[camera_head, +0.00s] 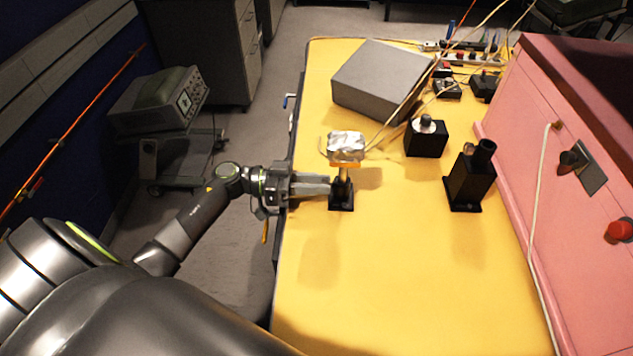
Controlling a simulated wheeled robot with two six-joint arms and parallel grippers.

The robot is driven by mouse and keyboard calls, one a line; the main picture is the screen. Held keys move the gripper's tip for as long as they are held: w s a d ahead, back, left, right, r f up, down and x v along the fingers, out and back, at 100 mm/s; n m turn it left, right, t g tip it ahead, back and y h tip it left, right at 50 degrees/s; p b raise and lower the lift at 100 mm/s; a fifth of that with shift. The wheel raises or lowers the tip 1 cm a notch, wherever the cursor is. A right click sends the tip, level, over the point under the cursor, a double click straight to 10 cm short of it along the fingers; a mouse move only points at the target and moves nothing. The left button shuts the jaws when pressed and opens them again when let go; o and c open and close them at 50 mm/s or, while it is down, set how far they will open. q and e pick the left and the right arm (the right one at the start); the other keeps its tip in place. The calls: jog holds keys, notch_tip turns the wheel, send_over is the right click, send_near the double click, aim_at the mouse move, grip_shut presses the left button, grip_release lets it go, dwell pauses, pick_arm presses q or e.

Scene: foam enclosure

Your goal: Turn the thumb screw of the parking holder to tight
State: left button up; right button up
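A small black post holder (341,199) stands upright on the yellow table top, near its left edge. A thin metal post rises from it and carries an orange plate (346,164) with a foil-wrapped block (346,145) on top. This looks like the parking holder. My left gripper (328,187) reaches in level from the left, with its fingertips right beside the holder and post. I cannot tell if they touch. The finger gap is too small to judge, and no thumb screw can be made out; the fingers may hide it. My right gripper is not in view.
A black block with a silver knob (426,125) and a taller black holder with a tube (470,176) stand to the right. A grey box (381,80) with cables lies behind. A pink panel wall (556,150) bounds the right. The front table top is clear.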

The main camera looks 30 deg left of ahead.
pick_arm(q)
jog(key=shift+c, duration=0.8)
jog(key=shift+m, duration=0.7)
jog(key=o, duration=1)
